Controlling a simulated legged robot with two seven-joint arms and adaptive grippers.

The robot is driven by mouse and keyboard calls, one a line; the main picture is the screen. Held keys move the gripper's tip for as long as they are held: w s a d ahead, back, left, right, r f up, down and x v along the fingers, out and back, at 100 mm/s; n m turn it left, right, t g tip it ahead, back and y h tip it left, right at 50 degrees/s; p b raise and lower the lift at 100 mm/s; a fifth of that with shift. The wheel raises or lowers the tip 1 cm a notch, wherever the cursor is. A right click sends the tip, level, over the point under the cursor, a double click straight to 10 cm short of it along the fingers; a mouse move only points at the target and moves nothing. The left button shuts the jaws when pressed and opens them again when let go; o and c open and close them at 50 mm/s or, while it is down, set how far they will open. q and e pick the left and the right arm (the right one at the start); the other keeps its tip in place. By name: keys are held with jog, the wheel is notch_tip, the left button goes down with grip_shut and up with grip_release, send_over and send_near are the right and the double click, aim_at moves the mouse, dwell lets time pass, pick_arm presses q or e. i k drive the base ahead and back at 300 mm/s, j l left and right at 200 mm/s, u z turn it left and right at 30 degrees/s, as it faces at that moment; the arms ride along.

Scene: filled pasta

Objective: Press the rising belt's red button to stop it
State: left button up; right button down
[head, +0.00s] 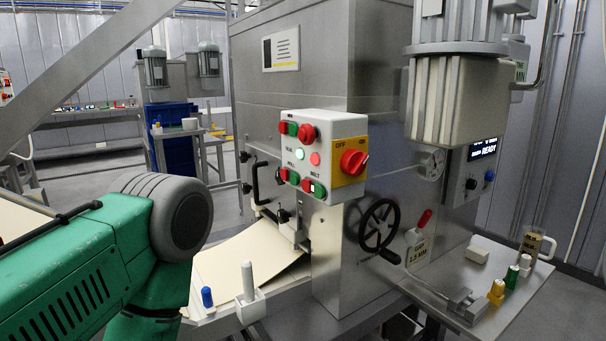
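A white control box (328,125) is mounted on the grey machine and carries several red and green buttons. In its lower row, near a label that seems to read BELT, a red button (307,185) sits beside a green button (319,190). Whether this pair works the rising belt I cannot tell. A larger red button (308,132) is in the top row. A red rotary switch on a yellow plate (350,163) is marked OFF and ON. My green left arm reaches in from the left, apart from the box. Neither gripper shows.
A pale sheet (250,262) lies below the box. A white upright post (248,281) and a blue knob (207,296) stand in front. A black handwheel (379,225) sits right of the box. A side shelf (515,312) holds small coloured pieces. A display reads READY.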

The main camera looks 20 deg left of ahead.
aim_at(306, 183)
jog(key=j+z, duration=0.2)
jog(key=j, duration=1.1)
jog(key=i, duration=0.05)
